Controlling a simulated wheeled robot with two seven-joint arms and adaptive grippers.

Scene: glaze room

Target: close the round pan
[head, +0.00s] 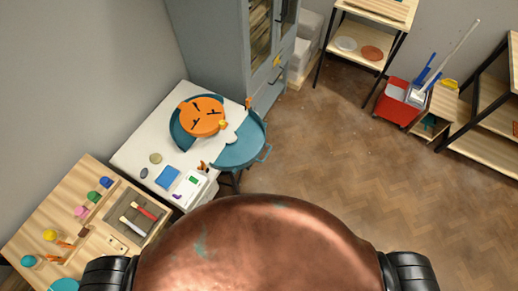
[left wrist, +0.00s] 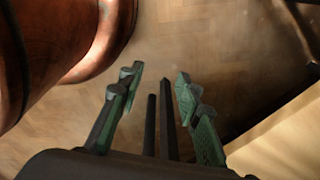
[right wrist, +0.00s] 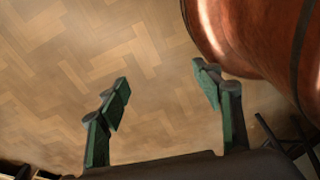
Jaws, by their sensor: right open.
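An orange disc (head: 203,117) with dark marks and a small yellow part lies on the white tabletop (head: 143,137) in the head view. A teal curved piece (head: 178,134), seemingly one part of the round pan, wraps its left side. I cannot tell how the two connect. My left gripper (left wrist: 156,82) is open and empty above the floor. My right gripper (right wrist: 160,80) is open and empty above the floor. Both are far from the pan.
A blue square (head: 168,177) and a white device (head: 190,188) sit near the table's front. A wooden bench (head: 70,205) with tools and coloured pots adjoins it. A grey cabinet (head: 215,50) stands behind. A red bin (head: 396,101) is far right. The middle floor is clear.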

